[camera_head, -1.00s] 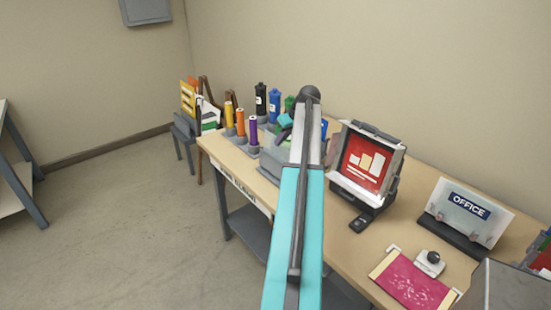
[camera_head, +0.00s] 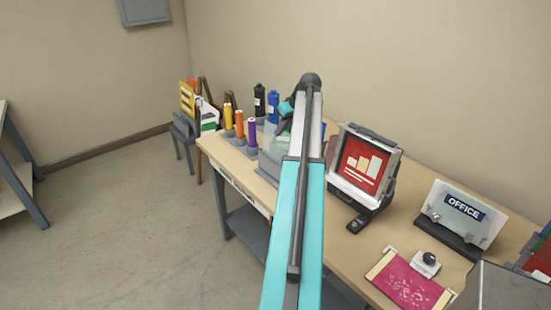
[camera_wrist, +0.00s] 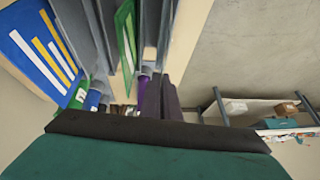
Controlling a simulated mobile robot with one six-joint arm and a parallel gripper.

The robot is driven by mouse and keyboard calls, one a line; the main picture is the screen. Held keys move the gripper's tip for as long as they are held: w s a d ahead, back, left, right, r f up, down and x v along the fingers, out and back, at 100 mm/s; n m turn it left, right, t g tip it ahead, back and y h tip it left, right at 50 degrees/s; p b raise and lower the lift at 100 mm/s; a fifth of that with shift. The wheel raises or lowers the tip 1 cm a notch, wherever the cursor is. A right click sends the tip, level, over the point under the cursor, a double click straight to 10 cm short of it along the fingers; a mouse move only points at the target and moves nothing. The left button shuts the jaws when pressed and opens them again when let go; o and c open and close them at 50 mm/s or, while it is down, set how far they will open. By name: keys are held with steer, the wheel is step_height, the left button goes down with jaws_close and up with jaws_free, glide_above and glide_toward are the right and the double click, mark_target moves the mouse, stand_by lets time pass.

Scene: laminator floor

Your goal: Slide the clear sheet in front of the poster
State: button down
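The poster (camera_head: 364,163) is red with pale bars and stands in a white-edged display frame on the bench, right of my arm. A pale see-through patch, which looks like the clear sheet (camera_head: 271,141), shows above the grey rack, left of my arm; its edges are faint. My gripper is mostly hidden behind my arm in the head view, above the rack. In the wrist view its dark fingers (camera_wrist: 161,96) are close together, seemingly on the thin sheet, which is hard to make out there.
The grey slotted rack (camera_head: 271,168) holds cards, including a green one (camera_wrist: 126,38) and a blue chart (camera_wrist: 42,52). Coloured tubes (camera_head: 240,124) and bottles (camera_head: 273,104) stand around it.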

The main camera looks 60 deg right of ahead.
steer(key=shift+s+d+r+p, duration=0.15)
steer(key=shift+r+p, duration=0.35)
steer(key=shift+r, duration=0.85)
steer(key=shift+w+d+r+p, duration=0.1)
steer(key=shift+r+p, duration=0.35)
steer(key=shift+r, duration=0.9)
steer(key=w+a+f+n+b, duration=0.1)
steer(key=w+a+f+b, duration=0.1)
steer(key=w+a, duration=0.7)
steer(key=w+a+f+y+b, duration=0.1)
steer(key=w+a, duration=0.4)
steer(key=a, duration=0.8)
steer(key=w+a+f+n+b, duration=0.1)
steer(key=w+a+f+b, duration=0.1)
steer(key=w+a, duration=0.7)
steer(key=a+f+n+b, duration=0.1)
steer(key=a+f+b, duration=0.1)
steer(key=a, duration=1.8)
steer(key=a+f+n+y+b, duration=0.1)
steer(key=a+f+b, duration=0.1)
steer(key=a, duration=1.7)
steer(key=shift+s+a+f, duration=0.25)
steer(key=shift+a+f, duration=0.1)
steer(key=shift+f, duration=0.2)
steer(key=shift+d, duration=0.1)
